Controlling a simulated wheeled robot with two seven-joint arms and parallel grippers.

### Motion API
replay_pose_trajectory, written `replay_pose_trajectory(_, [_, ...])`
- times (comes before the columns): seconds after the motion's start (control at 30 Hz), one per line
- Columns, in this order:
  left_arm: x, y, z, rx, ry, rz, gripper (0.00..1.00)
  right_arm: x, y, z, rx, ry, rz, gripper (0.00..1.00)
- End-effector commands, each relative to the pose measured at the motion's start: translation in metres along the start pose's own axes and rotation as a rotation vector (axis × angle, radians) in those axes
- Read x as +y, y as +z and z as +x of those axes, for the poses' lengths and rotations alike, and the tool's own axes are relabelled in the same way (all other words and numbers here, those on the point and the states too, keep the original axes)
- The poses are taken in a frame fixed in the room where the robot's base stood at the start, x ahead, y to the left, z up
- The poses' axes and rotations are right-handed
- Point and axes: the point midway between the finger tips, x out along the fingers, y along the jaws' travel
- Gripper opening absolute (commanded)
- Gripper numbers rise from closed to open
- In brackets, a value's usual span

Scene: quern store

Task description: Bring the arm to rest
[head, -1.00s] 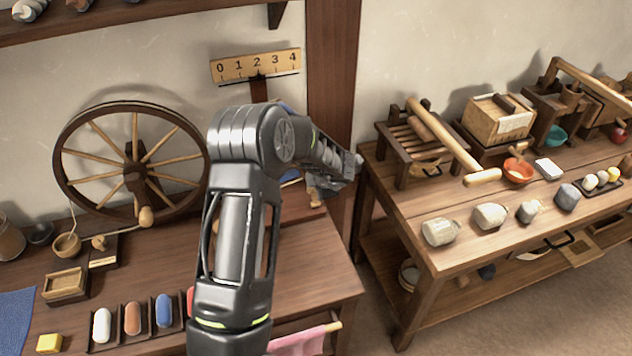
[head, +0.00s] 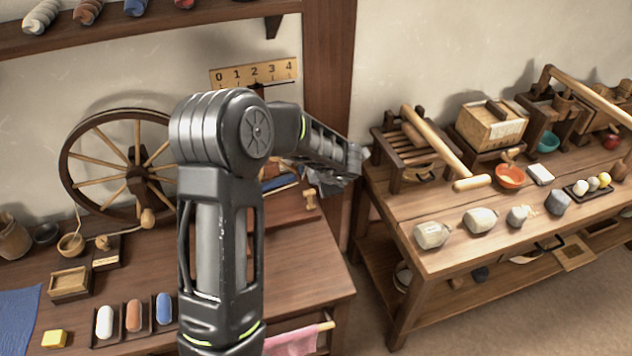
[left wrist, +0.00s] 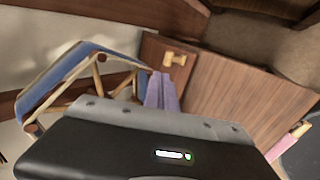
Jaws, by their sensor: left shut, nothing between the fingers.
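My left arm rises from the bottom of the head view, bends at a large elbow joint, and reaches right and away. My left gripper (head: 335,178) is at its far end, in the air by the right end of the spinning-wheel table (head: 305,290), near the wooden post. It is shut and empty; its fingers are small and hard to make out. My right gripper is not in view.
A spinning wheel (head: 112,165) stands behind the arm. Small blocks and colored rolls lie at the front left. A second table (head: 470,255) on the right holds stones, a red bowl (head: 509,176) and wooden devices. Floor shows between the tables.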

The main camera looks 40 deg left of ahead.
Motion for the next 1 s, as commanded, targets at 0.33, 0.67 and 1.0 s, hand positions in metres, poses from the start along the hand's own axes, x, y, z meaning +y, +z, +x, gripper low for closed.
replay_pose_trajectory(0.33, [0.001,0.001,-0.022,-0.001,-0.001,0.002,0.0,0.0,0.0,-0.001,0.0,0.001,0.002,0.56])
replay_pose_trajectory(0.67, [0.001,0.001,-0.022,-0.001,0.0,0.001,0.0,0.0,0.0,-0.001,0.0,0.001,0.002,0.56])
replay_pose_trajectory(1.0, [0.006,0.014,-0.022,-0.056,0.047,0.15,0.0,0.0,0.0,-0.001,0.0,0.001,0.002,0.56])
